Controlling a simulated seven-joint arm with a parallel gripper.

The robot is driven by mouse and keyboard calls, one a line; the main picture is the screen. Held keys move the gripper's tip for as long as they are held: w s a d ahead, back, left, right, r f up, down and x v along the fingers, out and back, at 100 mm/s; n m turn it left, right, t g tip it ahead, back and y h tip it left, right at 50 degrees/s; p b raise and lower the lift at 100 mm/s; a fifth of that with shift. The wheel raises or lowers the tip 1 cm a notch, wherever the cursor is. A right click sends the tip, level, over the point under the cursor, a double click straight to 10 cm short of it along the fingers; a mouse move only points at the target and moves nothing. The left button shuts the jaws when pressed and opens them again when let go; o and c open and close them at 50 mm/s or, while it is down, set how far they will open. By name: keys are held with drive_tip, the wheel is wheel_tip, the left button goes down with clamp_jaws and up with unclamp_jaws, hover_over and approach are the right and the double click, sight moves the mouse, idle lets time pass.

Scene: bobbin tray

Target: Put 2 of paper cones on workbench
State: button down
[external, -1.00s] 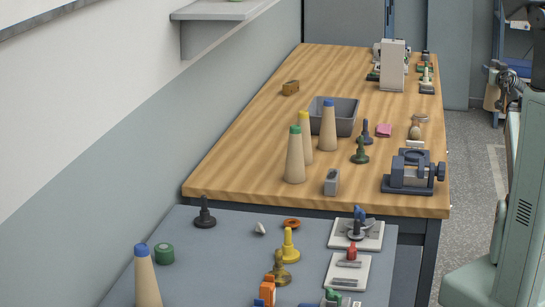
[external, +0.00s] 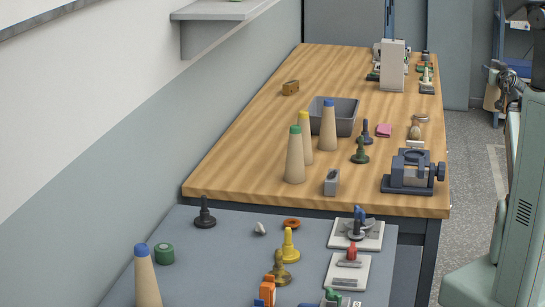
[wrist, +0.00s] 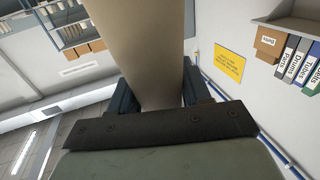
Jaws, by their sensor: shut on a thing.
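My gripper (wrist: 157,88) shows only in the wrist view, its dark fingers shut on a tan paper cone (wrist: 140,45). The held cone's tip is out of frame. The wooden workbench (external: 245,125) bears a green-tipped paper cone (external: 295,160), a yellow-tipped one (external: 306,135) and a blue-tipped one (external: 328,130), all upright near its front and middle. Another blue-tipped paper cone (external: 147,280) stands at the front left on the grey table (external: 215,265). My gripper and the held cone are not seen in the external view.
A grey bin (external: 345,112) stands behind the cones. A vise (external: 412,172) and a small grey block (external: 332,183) lie near the workbench's front edge. Several coloured spindles and a green roll (external: 164,254) crowd the grey table. The workbench's left side is mostly clear.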

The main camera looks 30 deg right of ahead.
drive_tip(key=w+a+f+n+t+y, duration=0.1)
drive_tip(key=w+a+f+n+y, duration=0.35)
drive_tip(key=w+a, duration=0.45)
drive_tip(key=w+a+f+n+t+y, duration=0.1)
drive_tip(key=w+a+f+n+y, duration=0.2)
drive_tip(key=w+a+y, duration=0.55)
drive_tip(key=w+a+f+n+g+y, duration=0.1)
drive_tip(key=a+f+n+g+y, duration=0.15)
drive_tip(key=a, duration=0.75)
drive_tip(key=a+f+n+g+y, duration=0.1)
drive_tip(key=a+n+y, duration=0.25)
drive_tip(key=a, duration=0.65)
drive_tip(key=w+a+f+n+g+y, duration=0.1)
drive_tip(key=a+n+g+y, duration=0.15)
drive_tip(key=a, duration=0.75)
wheel_tip(320, 180, down, 6)
drive_tip(key=m, duration=0.1)
drive_tip(key=shift+t, duration=0.4)
drive_tip(key=shift+f+y, duration=0.25)
drive_tip(key=shift+f, duration=0.45)
drive_tip(key=shift+c, duration=2.2)
unclamp_jaws()
